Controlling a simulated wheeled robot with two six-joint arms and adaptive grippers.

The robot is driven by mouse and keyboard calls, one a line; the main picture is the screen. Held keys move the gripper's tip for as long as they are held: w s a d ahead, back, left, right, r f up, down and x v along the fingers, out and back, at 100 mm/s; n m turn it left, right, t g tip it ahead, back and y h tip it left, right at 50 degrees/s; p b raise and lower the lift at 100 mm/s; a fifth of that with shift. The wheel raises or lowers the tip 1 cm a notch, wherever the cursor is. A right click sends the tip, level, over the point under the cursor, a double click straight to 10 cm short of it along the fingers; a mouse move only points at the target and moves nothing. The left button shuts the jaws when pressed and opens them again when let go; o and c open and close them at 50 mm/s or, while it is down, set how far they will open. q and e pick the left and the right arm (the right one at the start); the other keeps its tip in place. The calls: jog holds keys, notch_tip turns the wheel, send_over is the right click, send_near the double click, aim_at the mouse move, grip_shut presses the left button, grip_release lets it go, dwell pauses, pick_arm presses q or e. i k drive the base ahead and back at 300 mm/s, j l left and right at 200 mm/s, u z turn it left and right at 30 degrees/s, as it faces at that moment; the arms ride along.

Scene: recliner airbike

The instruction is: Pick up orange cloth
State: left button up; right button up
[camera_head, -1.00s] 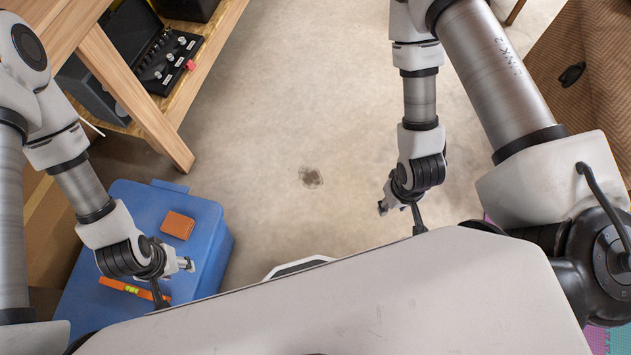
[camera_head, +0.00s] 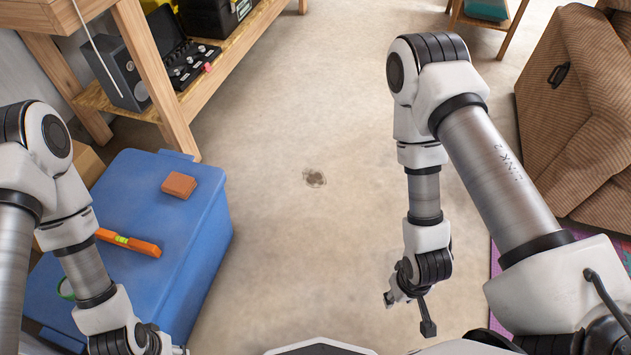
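A small orange-brown flat rectangular piece (camera_head: 179,185) lies on top of the blue bin (camera_head: 208,222) at the left. It looks like a folded cloth or a block; I cannot tell which. No other orange cloth shows. My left gripper (camera_head: 172,350) is at the bottom edge, at the near side of the bin and well below the orange-brown piece in the picture. Its fingers are mostly cut off. My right gripper (camera_head: 408,312) hangs over the floor right of centre, its two fingers spread apart with nothing between them.
An orange spirit level (camera_head: 128,242) and a partly hidden green ring (camera_head: 66,289) lie on the bin. A wooden shelf (camera_head: 240,40) with dark cases stands at the upper left. A brown corduroy recliner (camera_head: 580,120) stands at the right. The middle floor is clear.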

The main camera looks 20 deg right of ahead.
aim_at(179, 184)
jog(key=i+j, duration=0.1)
jog(key=i, duration=0.45)
jog(key=i+j+z, duration=0.1)
jog(key=i, duration=0.4)
